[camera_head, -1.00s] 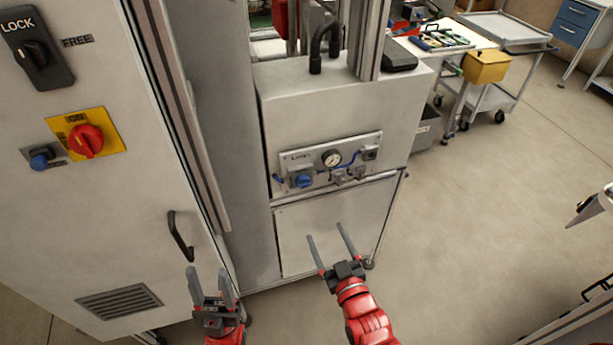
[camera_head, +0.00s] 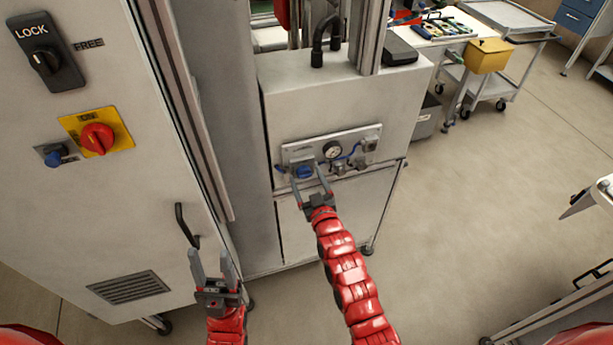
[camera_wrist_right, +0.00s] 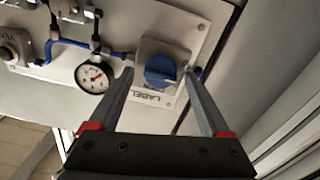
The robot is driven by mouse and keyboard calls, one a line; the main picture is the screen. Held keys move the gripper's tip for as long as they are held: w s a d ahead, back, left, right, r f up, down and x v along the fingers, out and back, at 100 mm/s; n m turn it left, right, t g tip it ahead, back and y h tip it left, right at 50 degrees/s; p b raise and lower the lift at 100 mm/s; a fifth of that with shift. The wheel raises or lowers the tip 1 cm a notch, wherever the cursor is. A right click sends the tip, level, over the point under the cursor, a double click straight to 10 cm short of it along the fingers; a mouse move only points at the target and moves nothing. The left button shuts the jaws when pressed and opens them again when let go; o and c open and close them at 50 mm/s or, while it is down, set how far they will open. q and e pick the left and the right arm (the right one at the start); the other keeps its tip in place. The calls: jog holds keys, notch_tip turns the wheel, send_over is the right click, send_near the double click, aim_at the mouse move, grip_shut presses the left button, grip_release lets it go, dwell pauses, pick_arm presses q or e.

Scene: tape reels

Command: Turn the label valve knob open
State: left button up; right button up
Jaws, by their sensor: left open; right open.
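The label valve knob (camera_head: 303,171) is a blue knob on the left part of the metal valve panel (camera_head: 300,153) on the grey cabinet. In the right wrist view the blue knob (camera_wrist_right: 161,70) sits on a square plate above the printed word LABEL (camera_wrist_right: 152,97). My right gripper (camera_head: 306,173) is open at the panel. In the right wrist view its two fingers (camera_wrist_right: 160,75) appear on either side of the knob, with no clear contact. My left gripper (camera_head: 209,255) is open and empty in front of the tall cabinet at the left, near its black handle.
A pressure gauge (camera_head: 332,150) with blue tubing sits right of the knob. The tall cabinet (camera_head: 150,220) at left carries a red switch (camera_head: 97,138), a LOCK/FREE switch (camera_head: 45,62) and a handle (camera_head: 187,226). Open floor (camera_head: 480,200) lies to the right.

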jog(key=shift+w, duration=0.15)
grip_shut()
jog(key=shift+f+m+b, duration=0.15)
jog(key=shift+m+b, duration=0.15)
jog(key=shift+b, duration=0.2)
jog(key=m+b, duration=0.3)
jog(key=shift+f, duration=0.1)
jog(key=m+b, duration=0.3)
jog(key=m, duration=0.1)
jog(key=shift+d+b, duration=0.15)
jog(key=shift+b, duration=0.15)
jog(key=m+b, duration=0.1)
jog(key=m, duration=0.4)
jog(key=shift+b, duration=0.4)
jog(key=m, duration=0.5)
jog(key=shift+b, duration=0.35)
jog(key=shift+m, duration=0.3)
